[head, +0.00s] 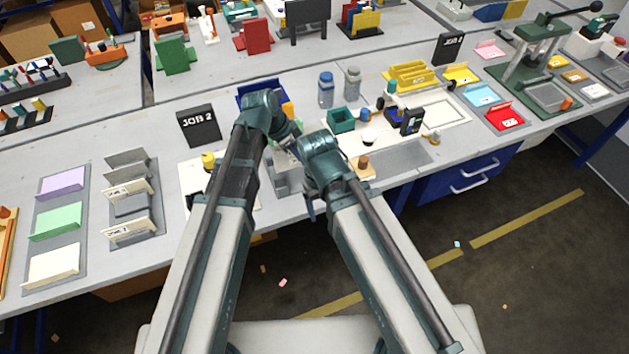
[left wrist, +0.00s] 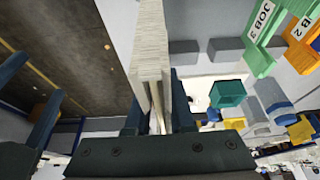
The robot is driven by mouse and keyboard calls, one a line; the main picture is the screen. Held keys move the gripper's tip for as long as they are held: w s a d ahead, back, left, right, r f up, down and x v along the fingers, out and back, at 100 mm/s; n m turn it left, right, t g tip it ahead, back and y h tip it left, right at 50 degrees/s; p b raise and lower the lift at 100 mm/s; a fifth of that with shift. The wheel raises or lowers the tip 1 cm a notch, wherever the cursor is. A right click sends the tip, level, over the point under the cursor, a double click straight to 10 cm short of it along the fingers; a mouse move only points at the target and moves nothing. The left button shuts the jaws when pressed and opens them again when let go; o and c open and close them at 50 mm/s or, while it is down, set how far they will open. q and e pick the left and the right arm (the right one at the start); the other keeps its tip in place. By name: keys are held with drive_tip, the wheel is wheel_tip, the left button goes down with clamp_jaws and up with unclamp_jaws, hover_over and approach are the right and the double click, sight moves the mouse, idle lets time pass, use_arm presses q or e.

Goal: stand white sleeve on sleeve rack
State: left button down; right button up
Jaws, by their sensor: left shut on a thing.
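My left gripper (left wrist: 157,118) is shut on a pale, whitish, thin-walled piece (left wrist: 152,45), which I take to be the white sleeve. The piece stands out lengthwise from between the fingers, over the table's front edge in the left wrist view. In the head view my left gripper is mostly hidden behind its own wrist. A pale grey boxy shape (head: 285,178) shows between my arms; I cannot tell what it is. My right gripper (head: 311,208) points down near the table's front edge, its fingers mostly hidden. I cannot tell which fixture is the sleeve rack.
A grey rack with upright plates (head: 130,230) and a tray of lilac, green and cream pieces (head: 76,205) stand at the left. A black JOB 2 sign (head: 199,126), a teal bin (head: 341,120) and two bottles (head: 326,92) stand near my arms.

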use_arm(q)
drive_tip(key=shift+f+b, duration=5.1)
drive_tip(key=shift+f, duration=0.05)
drive_tip(key=shift+r, duration=0.15)
drive_tip(key=c, duration=1.2)
unclamp_jaws()
drive_tip(key=shift+f, duration=0.2)
drive_tip(key=shift+c, duration=0.2)
drive_tip(key=o, duration=0.5)
drive_tip(key=shift+c, duration=0.2)
drive_tip(key=shift+r, duration=0.1)
